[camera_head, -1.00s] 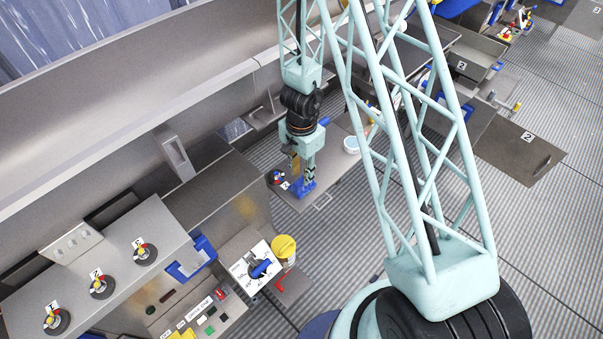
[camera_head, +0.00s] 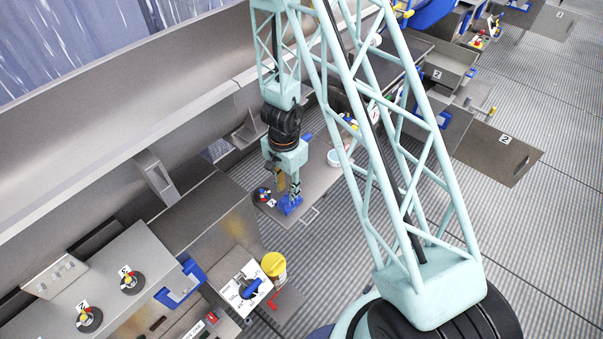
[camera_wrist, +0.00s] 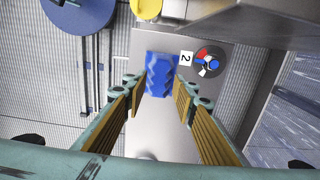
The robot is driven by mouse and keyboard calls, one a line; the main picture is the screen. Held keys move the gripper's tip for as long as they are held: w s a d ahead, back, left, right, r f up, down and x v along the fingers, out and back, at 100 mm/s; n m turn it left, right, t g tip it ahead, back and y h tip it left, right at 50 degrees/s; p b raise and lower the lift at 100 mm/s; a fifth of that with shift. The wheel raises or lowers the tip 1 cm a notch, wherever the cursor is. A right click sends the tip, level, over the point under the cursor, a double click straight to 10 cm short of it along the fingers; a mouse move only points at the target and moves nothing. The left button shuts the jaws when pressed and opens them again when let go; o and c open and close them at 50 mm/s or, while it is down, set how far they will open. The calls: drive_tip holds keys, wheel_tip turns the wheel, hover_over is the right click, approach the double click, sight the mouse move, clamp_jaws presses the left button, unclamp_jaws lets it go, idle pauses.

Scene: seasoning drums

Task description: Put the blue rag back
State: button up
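The blue rag (camera_head: 289,204) lies on a grey shelf beside a dark round base with a red and blue knob (camera_head: 262,194). My gripper (camera_head: 289,192) points down at the rag. In the wrist view my gripper (camera_wrist: 160,84) is open, with a finger on each side of the rag and a visible gap on both sides. The contact between rag and shelf beneath it is hidden.
A white tub (camera_head: 334,158) stands on the same shelf. A yellow-lidded container (camera_head: 273,264) and a white panel with a blue handle (camera_head: 247,287) are in front.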

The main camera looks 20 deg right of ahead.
drive_tip(key=shift+w+a+r, duration=0.15)
drive_tip(key=shift+w+r, duration=0.05)
drive_tip(key=shift+r, duration=0.3)
drive_tip(key=w+a+r+n+t+y, duration=0.1)
drive_tip(key=a+r+n, duration=0.1)
drive_tip(key=r, duration=0.7)
drive_tip(key=w+a+r+n+t+y, duration=0.1)
drive_tip(key=a+r, duration=0.2)
drive_tip(key=r, duration=0.7)
drive_tip(key=s+a+r+n, duration=0.1)
drive_tip(key=s+r+n, duration=0.15)
drive_tip(key=r, duration=0.55)
drive_tip(key=s+a+r+n, duration=0.1)
drive_tip(key=s+r, duration=0.3)
drive_tip(key=r, duration=0.4)
drive_tip(key=s+d+r+n+t, duration=0.1)
drive_tip(key=s+d+r+n, duration=0.15)
drive_tip(key=s+r, duration=0.9)
drive_tip(key=s+d+r+n+h, duration=0.1)
drive_tip(key=s+r, duration=0.3)
drive_tip(key=s, duration=0.4)
drive_tip(key=s+d+r+n+t+h, duration=0.1)
drive_tip(key=s+d+r, duration=0.3)
drive_tip(key=s, duration=0.5)
drive_tip(key=shift+s+n, duration=0.3)
drive_tip(key=shift+n, duration=0.5)
drive_tip(key=shift+d+r, duration=0.1)
drive_tip(key=shift+r, duration=0.05)
